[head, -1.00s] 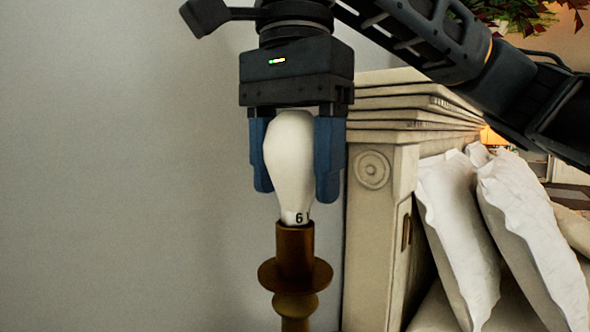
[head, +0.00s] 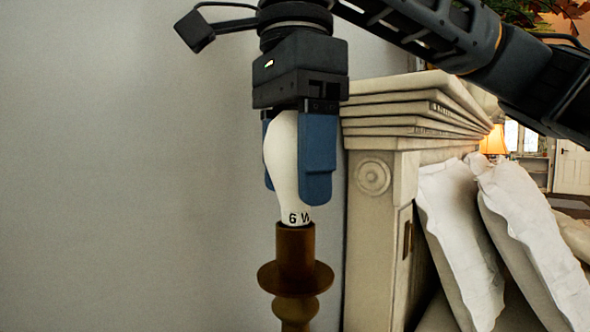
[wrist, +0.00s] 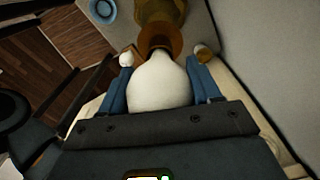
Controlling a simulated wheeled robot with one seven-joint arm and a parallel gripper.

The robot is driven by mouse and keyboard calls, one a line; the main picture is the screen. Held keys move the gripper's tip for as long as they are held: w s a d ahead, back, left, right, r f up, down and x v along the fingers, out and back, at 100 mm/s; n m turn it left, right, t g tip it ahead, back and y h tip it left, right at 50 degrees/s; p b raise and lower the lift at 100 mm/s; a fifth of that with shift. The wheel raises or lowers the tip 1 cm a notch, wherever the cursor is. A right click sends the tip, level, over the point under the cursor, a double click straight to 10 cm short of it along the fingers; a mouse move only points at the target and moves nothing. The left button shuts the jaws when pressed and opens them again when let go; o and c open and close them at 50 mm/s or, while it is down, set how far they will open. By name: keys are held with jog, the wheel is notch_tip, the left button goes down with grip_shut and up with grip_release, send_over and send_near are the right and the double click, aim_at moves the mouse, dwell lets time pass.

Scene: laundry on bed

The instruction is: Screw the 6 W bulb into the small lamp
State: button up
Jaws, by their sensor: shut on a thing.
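The white bulb (head: 283,165), marked "6 W" near its lower end, stands upright with its base in the socket of the small brown lamp (head: 296,255). My gripper (head: 300,190) comes from above, its blue fingers shut on the bulb's wide part. In the wrist view the bulb (wrist: 160,85) sits between my fingers (wrist: 160,98), with the lamp's brown socket (wrist: 160,40) beyond it. The bulb's metal base is hidden in the socket, so how deep its thread sits cannot be told.
A pale carved headboard (head: 375,210) stands close to the right of the lamp, with white pillows (head: 455,230) beyond it. A plain grey wall (head: 120,170) fills the left. In the wrist view, a blue round dish (wrist: 103,10) and two small pale-topped objects lie near the lamp.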

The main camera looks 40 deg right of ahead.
jog(key=shift+m, duration=0.8)
jog(key=shift+f+m+b, duration=0.1)
jog(key=shift+m+b, duration=0.4)
jog(key=shift+m, duration=1.2)
jog(key=shift+m+b, duration=0.5)
jog(key=shift+m, duration=1.2)
jog(key=shift+m+b, duration=0.45)
jog(key=shift+m, duration=1.25)
